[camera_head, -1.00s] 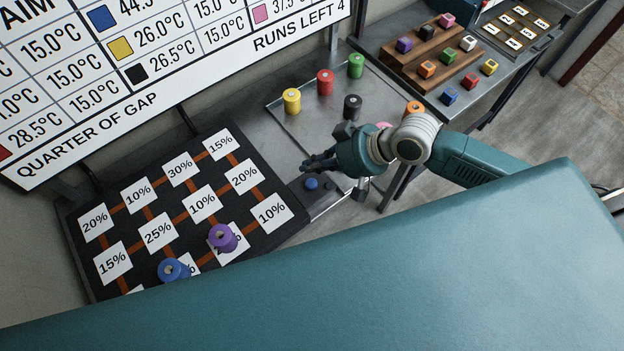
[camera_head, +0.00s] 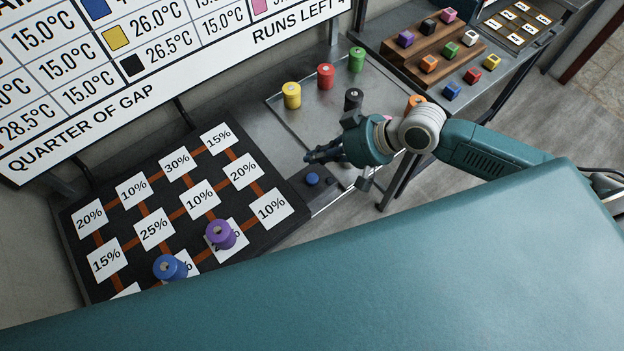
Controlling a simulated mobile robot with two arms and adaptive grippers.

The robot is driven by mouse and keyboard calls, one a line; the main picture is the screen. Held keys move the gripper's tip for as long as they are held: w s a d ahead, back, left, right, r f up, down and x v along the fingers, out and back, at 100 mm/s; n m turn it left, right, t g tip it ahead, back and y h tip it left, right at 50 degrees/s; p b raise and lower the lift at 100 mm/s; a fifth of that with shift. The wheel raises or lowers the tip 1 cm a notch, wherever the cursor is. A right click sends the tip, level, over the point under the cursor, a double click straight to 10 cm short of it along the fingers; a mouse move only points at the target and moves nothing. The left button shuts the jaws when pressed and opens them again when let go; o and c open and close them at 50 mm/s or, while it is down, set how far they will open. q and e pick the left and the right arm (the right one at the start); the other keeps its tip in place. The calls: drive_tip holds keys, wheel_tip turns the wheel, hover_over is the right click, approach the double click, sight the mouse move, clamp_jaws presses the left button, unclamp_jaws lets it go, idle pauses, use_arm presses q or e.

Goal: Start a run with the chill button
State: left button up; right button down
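A round blue button (camera_head: 312,179), which I take for the chill button, sits on a dark panel at the near right end of the grey steel bench. My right gripper (camera_head: 309,156) has its dark fingers pointing left, just above the button in the picture. A small gap shows between the fingers and the button, and no touch is visible. The fingers look close together, but their opening is too small to make out. No object shows in them. My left gripper is out of view.
A black board (camera_head: 130,226) with percent cards holds a blue spool (camera_head: 169,268) and a purple spool (camera_head: 220,234). Several other spools stand on the steel bench (camera_head: 315,115). The wall sign (camera_head: 160,75) reads "RUNS LEFT 4". A wooden rack (camera_head: 413,60) with coloured cubes stands at upper right.

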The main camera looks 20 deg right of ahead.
drive_tip(key=b, duration=0.4)
hover_over(316, 178)
wheel_tip(316, 178, down, 4)
drive_tip(key=shift+w+f, duration=0.1)
drive_tip(key=shift+f, duration=0.05)
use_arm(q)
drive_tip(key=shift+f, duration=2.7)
use_arm(e)
drive_tip(key=shift+f, duration=0.95)
drive_tip(key=shift+f, duration=0.1)
drive_tip(key=shift+f, duration=0.3)
use_arm(q)
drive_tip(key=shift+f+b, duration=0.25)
drive_tip(key=shift+b, duration=0.1)
use_arm(e)
drive_tip(key=shift+f, duration=0.5)
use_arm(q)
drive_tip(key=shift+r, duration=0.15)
use_arm(e)
drive_tip(key=shift+r, duration=0.1)
use_arm(q)
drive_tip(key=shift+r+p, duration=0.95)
drive_tip(key=shift+p, duration=0.1)
use_arm(e)
drive_tip(key=shift+a+r, duration=0.1)
drive_tip(key=shift+r, duration=0.75)
